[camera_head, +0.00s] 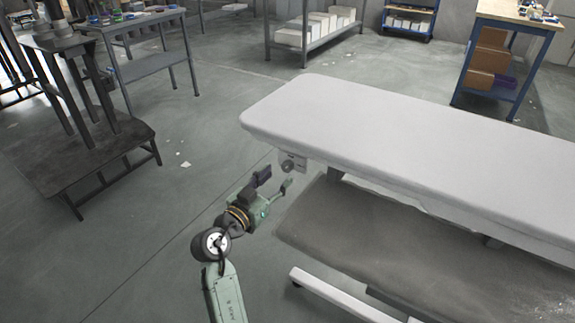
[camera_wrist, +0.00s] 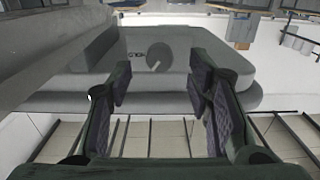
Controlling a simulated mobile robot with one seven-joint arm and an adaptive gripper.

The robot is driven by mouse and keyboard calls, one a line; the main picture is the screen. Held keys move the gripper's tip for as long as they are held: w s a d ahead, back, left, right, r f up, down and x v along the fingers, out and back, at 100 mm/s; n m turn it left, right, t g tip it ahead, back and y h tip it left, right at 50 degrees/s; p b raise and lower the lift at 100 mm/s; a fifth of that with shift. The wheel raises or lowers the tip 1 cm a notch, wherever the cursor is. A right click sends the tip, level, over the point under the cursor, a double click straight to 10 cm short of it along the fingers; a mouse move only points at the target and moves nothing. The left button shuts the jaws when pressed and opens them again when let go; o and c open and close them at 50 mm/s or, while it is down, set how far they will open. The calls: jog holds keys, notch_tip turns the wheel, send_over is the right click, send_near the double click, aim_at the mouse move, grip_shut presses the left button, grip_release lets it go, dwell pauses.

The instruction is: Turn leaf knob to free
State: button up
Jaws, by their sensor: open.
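The leaf knob (camera_wrist: 158,57) is a round grey knob with a light pointer line, on a grey plate under the end of a white padded table (camera_head: 400,130). In the head view the knob (camera_head: 287,166) shows small below the table's near left corner. The pointer line slants from lower left to upper right in the wrist view. My gripper (camera_head: 275,181) is open, in front of the knob and apart from it. In the wrist view its two fingers (camera_wrist: 159,88) stand left and right of the knob with nothing between them.
A grey lower shelf or cover (camera_head: 330,225) lies under the table top, with a white foot bar (camera_head: 335,295) below. A dark stand (camera_head: 85,150) is at the left. A blue-framed workbench (camera_head: 500,50) stands at the back right.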

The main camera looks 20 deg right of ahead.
aim_at(285, 169)
jog(key=p+x, duration=0.1)
jog(key=x, duration=0.5)
jog(key=shift+w+d, duration=0.15)
jog(key=shift+d, duration=0.05)
grip_shut()
dwell(0.4)
